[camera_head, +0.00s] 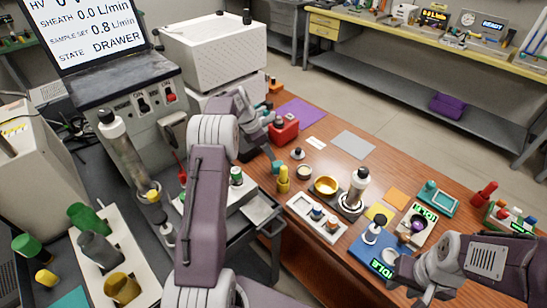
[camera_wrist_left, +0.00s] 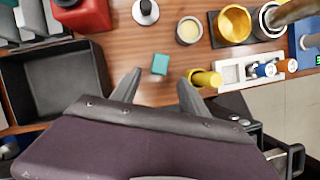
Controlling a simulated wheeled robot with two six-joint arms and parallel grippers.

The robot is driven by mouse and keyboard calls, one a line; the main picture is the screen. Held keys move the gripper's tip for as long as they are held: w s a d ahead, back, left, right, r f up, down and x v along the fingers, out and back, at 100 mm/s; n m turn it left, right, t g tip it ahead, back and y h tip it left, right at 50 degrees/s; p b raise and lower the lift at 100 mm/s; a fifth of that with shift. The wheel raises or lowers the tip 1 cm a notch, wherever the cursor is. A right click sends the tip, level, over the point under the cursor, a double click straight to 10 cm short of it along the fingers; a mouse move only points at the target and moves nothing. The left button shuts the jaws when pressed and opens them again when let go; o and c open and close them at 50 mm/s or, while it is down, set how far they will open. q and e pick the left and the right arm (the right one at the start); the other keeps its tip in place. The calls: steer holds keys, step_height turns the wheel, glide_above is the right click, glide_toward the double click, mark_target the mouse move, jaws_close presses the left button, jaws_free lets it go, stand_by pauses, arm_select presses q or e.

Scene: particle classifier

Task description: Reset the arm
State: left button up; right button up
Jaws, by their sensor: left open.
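My left arm rises through the middle of the head view and bends over the table. Its gripper (camera_head: 268,152) points down near the red block. In the left wrist view my left gripper (camera_wrist_left: 158,88) is open, its two fingers apart and nothing between them. A small teal cube (camera_wrist_left: 160,64) lies on the wooden table just beyond the fingertips; it also shows in the head view (camera_head: 277,167). My right gripper (camera_head: 402,272) is at the lower right, by the blue scale; whether its jaws are open is unclear.
A yellow cylinder (camera_wrist_left: 205,78) stands close to the right finger. A black tray (camera_wrist_left: 55,80) and red block (camera_wrist_left: 82,14) are to the left. A gold bowl (camera_head: 325,186), white holder (camera_head: 317,218) and blue scale (camera_head: 375,255) crowd the table between the arms.

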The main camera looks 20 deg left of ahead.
arm_select(q)
steer(key=shift+s+a+r, duration=0.15)
steer(key=shift+s+r, duration=0.05)
steer(key=shift+r, duration=0.35)
